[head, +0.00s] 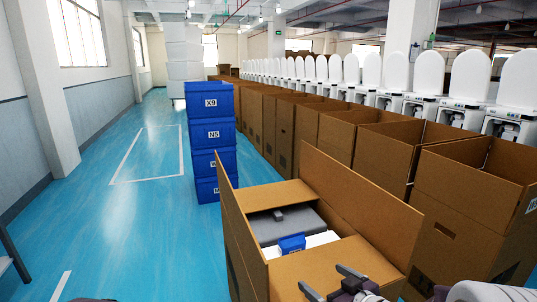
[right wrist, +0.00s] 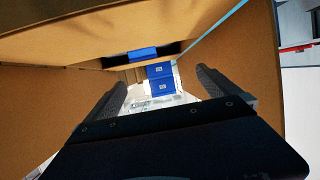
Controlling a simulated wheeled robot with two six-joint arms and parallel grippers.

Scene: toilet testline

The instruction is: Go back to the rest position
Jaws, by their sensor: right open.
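My right gripper (head: 331,282) is in the lower right of the head view, over the near flap of an open cardboard box (head: 333,262). Its fingers are spread apart with nothing between them. In the right wrist view both fingers (right wrist: 168,85) show apart, with brown cardboard (right wrist: 240,55) around them. The open box holds a grey item (head: 270,226), a white piece (head: 318,239) and a small blue item (head: 291,243). My left gripper cannot be made out; only a dark bit shows at the bottom edge of the head view.
A stack of blue crates (head: 211,135) stands just beyond the box. A row of open cardboard boxes (head: 384,143) runs back on the right, beside a line of white toilets (head: 430,75). The blue floor (head: 130,230) on the left is mostly clear, near a white pillar (head: 50,90).

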